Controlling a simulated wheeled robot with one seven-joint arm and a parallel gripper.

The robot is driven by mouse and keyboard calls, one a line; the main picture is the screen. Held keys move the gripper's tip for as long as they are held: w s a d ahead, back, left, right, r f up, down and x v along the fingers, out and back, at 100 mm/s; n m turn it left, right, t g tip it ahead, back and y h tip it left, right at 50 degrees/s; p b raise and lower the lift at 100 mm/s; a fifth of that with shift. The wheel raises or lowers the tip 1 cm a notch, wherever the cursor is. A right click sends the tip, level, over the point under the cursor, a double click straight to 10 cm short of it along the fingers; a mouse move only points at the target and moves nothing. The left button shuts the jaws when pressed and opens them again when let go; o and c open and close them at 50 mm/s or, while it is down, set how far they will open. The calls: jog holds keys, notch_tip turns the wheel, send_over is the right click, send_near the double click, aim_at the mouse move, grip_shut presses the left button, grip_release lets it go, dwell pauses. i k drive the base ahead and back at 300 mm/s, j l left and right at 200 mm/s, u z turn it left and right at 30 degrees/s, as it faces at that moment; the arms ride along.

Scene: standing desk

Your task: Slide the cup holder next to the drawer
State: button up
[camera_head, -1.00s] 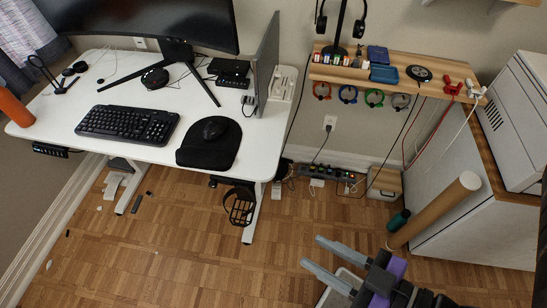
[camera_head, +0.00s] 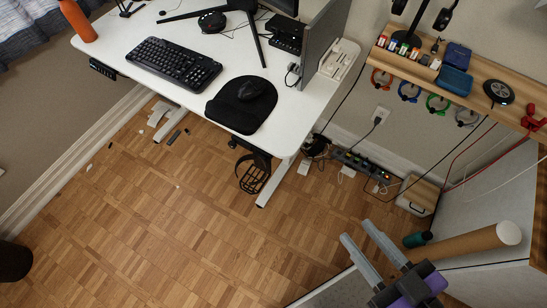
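The black cup holder (camera_head: 253,173), an open cage-like ring, hangs under the front edge of the white desk, beside its right leg. A dark part (camera_head: 250,149) under the desktop sits just above it; I cannot tell whether this is the drawer. My gripper (camera_head: 357,232) is at the lower right, right of and apart from the cup holder. Its two grey fingers are spread with nothing between them. The desktop hides much of the underside.
The white desk (camera_head: 310,118) carries a keyboard (camera_head: 173,62), mouse pad and monitor. A power strip (camera_head: 362,168) and cables lie by the wall. A cardboard tube (camera_head: 465,243) leans near my gripper at the right. The wood floor left of the cup holder is mostly clear.

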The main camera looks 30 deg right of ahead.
aim_at(247, 145)
jog(key=j+z, duration=0.5)
jog(key=z, duration=0.25)
jog(key=k, duration=0.05)
